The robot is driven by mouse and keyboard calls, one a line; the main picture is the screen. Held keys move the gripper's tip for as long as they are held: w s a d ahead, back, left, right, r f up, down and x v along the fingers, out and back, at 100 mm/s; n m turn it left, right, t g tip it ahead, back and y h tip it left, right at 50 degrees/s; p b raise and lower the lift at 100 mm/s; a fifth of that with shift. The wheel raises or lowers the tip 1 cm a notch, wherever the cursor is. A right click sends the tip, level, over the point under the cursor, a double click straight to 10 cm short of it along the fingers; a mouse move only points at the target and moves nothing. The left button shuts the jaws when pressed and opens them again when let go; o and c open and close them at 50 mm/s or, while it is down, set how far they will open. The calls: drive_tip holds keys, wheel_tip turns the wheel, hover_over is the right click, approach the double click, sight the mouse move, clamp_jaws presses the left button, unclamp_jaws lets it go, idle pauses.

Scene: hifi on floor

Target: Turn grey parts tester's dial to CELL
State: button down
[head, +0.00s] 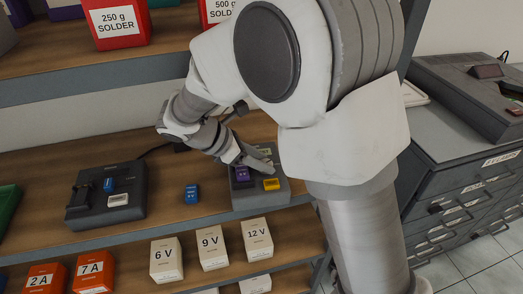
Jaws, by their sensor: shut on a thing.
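The grey parts tester (247,202) stands on the wooden shelf at the lower middle. A purple part (242,174) and a yellow part (271,184) show on its top, with a small greenish display (265,151) near its back. My gripper (266,164) reaches down from the upper left to the tester's top. It is shut on what appears to be the dial, which the fingers hide. The dial's pointer and the CELL mark cannot be read from here.
A darker device (128,212) with a blue part and a white label stands left on the same shelf. A small blue block (191,194) lies between the two devices. Boxes marked 6 V (165,260), 9 V (212,248) and 12 V (257,239) stand below. A drawer cabinet (455,170) is at right.

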idle(0.3)
drive_tip(key=shift+c, duration=2.1)
unclamp_jaws()
drive_tip(key=shift+f, duration=0.1)
